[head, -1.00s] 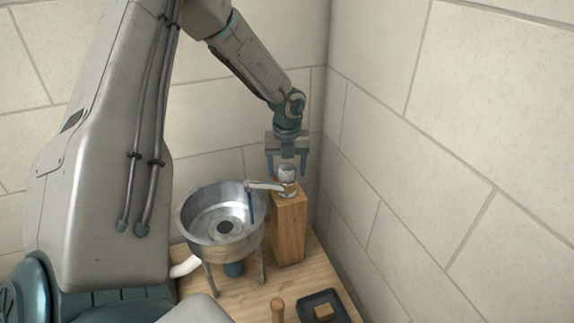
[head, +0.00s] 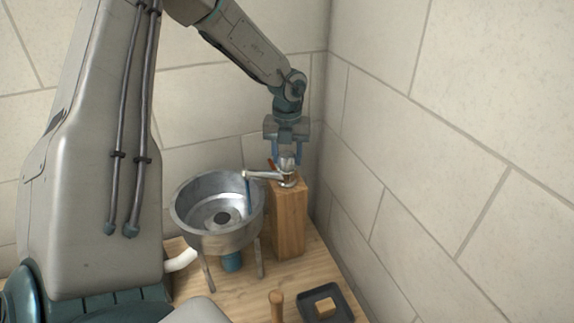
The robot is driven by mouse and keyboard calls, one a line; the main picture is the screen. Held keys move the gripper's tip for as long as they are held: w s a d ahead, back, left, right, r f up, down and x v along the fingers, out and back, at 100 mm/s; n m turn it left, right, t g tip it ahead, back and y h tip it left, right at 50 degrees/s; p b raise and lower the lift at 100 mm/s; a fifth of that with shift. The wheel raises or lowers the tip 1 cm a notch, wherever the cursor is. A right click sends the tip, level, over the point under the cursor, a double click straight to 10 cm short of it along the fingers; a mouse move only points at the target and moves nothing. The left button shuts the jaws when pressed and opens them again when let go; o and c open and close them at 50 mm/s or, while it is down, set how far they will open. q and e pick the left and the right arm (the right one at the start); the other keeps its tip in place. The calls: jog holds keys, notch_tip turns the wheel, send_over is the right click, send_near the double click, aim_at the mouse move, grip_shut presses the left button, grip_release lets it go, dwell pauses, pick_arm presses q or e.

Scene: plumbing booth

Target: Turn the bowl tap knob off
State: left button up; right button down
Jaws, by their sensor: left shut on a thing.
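The metal tap (head: 284,181) stands on top of a wooden post (head: 290,225). Its spout (head: 262,175) reaches left over the metal bowl (head: 218,213). A narrow blue streak (head: 249,192) runs down from the spout's end into the bowl. The silvery tap knob (head: 287,164) is on top of the tap. My left gripper (head: 287,157) comes from above and is shut on the knob, with its blue fingers at the knob's sides. A small reddish piece (head: 271,166) shows at the knob's left. My right gripper is not in view.
The bowl stands on legs on a wooden bench (head: 205,285), with a white pipe (head: 182,260) under it. A dark tray (head: 326,304) holding a small wooden block and an upright wooden peg (head: 276,305) are in front. Tiled walls close in behind and at the right.

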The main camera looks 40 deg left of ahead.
pick_arm(q)
jog(key=m+b, duration=0.1)
jog(key=b, duration=0.1)
jog(key=m+b, duration=0.2)
jog(key=b, duration=0.1)
jog(key=m+b, duration=0.2)
jog(key=b, duration=0.1)
jog(key=shift+w+d+f, duration=0.1)
jog(key=shift+f, duration=0.15)
jog(key=shift+r+m+b, duration=0.1)
jog(key=shift+m+b, duration=0.65)
jog(key=shift+m, duration=0.25)
jog(key=shift+m+b, duration=0.5)
jog(key=shift+m, duration=0.2)
jog(key=shift+r+m+b, duration=0.15)
jog(key=shift+m+b, duration=0.3)
jog(key=shift+m, duration=0.45)
jog(key=shift+r, duration=0.1)
jog(key=o, duration=1)
